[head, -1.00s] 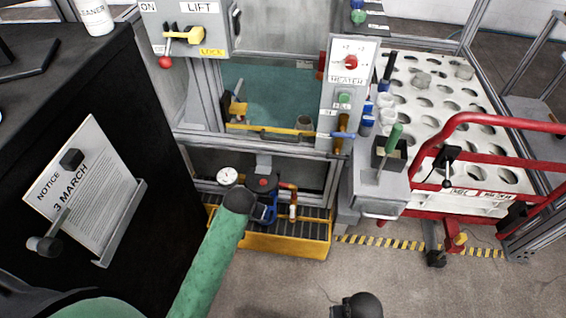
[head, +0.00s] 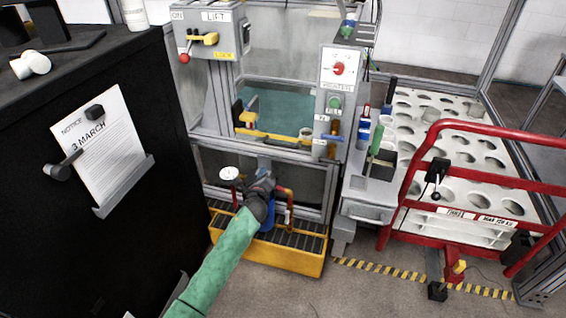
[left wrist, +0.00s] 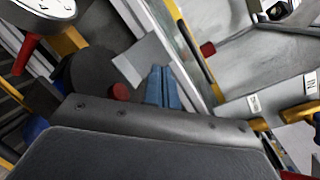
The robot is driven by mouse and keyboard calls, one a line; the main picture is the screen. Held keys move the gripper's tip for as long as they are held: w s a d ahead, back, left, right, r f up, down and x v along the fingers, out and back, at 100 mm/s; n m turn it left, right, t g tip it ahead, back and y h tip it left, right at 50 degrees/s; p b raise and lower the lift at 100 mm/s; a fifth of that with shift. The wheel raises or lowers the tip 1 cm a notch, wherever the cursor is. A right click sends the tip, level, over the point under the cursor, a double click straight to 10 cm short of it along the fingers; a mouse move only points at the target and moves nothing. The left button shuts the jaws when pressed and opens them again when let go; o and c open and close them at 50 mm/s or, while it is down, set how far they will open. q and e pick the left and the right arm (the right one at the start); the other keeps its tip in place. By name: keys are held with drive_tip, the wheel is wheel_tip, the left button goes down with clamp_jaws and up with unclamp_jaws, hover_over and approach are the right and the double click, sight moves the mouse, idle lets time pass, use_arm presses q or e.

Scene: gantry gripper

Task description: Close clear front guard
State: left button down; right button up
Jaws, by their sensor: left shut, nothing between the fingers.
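The machine's front has a framed opening with a teal interior (head: 285,108). A yellow bar (head: 275,136) runs along its lower edge. I cannot clearly make out the clear guard's panel or its position. My left gripper (head: 265,181) is in front of the lower bay, below the yellow bar and beside the pipework. In the left wrist view its blue fingers (left wrist: 162,88) are together with nothing between them. A grey frame edge with a yellow strip (left wrist: 195,50) lies ahead and to the right of them. My right gripper is not in view.
A control box labelled LIFT (head: 210,40) hangs above left, and a heater panel (head: 340,70) stands right of the opening. A gauge (head: 230,173) and yellow drip tray (head: 270,257) surround the gripper. A red-railed cart (head: 480,175) stands right. A black cabinet (head: 60,220) stands left.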

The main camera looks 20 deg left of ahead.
use_arm(q)
drive_tip(key=m, duration=0.2)
drive_tip(key=d+m+h, duration=0.1)
drive_tip(key=m, duration=0.1)
drive_tip(key=d+r+m+t+h, duration=0.1)
drive_tip(key=m, duration=0.1)
drive_tip(key=shift+d, duration=0.25)
drive_tip(key=w+d+m+h, duration=0.1)
drive_tip(key=w+m, duration=0.3)
drive_tip(key=w, duration=0.6)
drive_tip(key=shift+d+r+m+h, duration=0.3)
drive_tip(key=shift+r, duration=0.15)
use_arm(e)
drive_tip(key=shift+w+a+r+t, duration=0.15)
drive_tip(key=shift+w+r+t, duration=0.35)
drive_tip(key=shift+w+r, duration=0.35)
use_arm(q)
drive_tip(key=shift+r, duration=0.15)
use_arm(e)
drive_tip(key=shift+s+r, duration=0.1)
